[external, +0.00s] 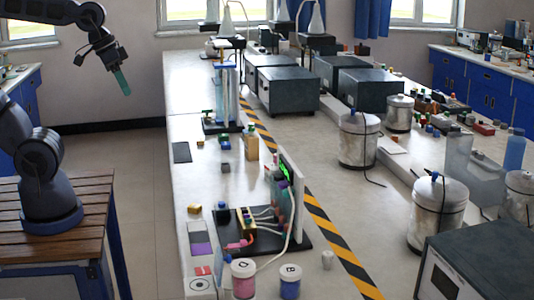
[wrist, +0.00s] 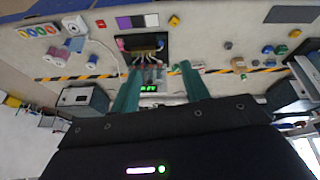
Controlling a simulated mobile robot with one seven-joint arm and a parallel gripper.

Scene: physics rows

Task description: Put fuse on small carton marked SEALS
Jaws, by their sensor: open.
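My gripper (external: 122,82) is raised at the upper left of the external view, well clear of the bench, with its teal fingers pointing down. In the wrist view my gripper (wrist: 160,88) has its two fingers wide apart with nothing held between them. I cannot surely pick out the fuse among the small items on the bench. No lettering reading SEALS is legible. A small yellow-brown block (external: 194,209), also in the wrist view (wrist: 174,21), lies on the bench by the wired board; I cannot tell whether it is the carton.
A black board with wires (external: 262,232) stands on the long bench (external: 181,90). Two lidded jars, one pink-labelled (external: 243,279) and one blue-labelled (external: 290,282), stand near the front. A brown bottle (external: 252,142) stands farther back. Metal canisters (external: 358,140) stand at right.

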